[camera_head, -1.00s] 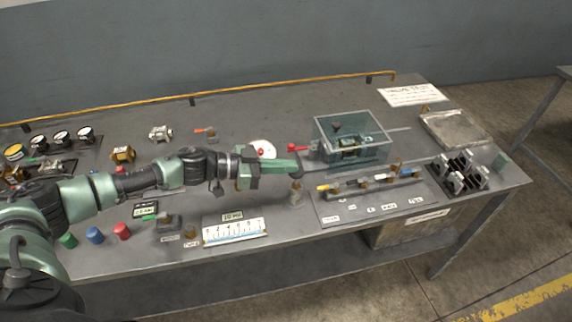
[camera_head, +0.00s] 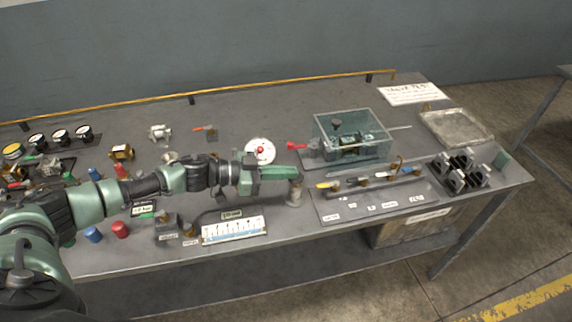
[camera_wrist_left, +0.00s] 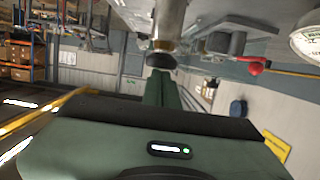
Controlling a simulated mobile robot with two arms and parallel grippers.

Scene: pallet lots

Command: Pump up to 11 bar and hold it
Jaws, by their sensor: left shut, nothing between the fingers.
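My left gripper (camera_head: 297,174) is shut and empty. Its fingertips are at the top of a small upright metal cylinder (camera_head: 295,194), perhaps the pump, near the table's front edge. In the left wrist view, the shut green fingers (camera_wrist_left: 161,88) point at a dark round knob (camera_wrist_left: 160,60) on the metal cylinder (camera_wrist_left: 170,20); I cannot tell whether they touch. My right gripper is not in view.
A clear box (camera_head: 352,135) with a red-handled valve (camera_head: 297,147) stands behind right. A board (camera_head: 375,205) with small fittings lies right of the cylinder. A white scale strip (camera_head: 235,230) lies in front of my arm. Several small gauges (camera_head: 60,137) stand at the left.

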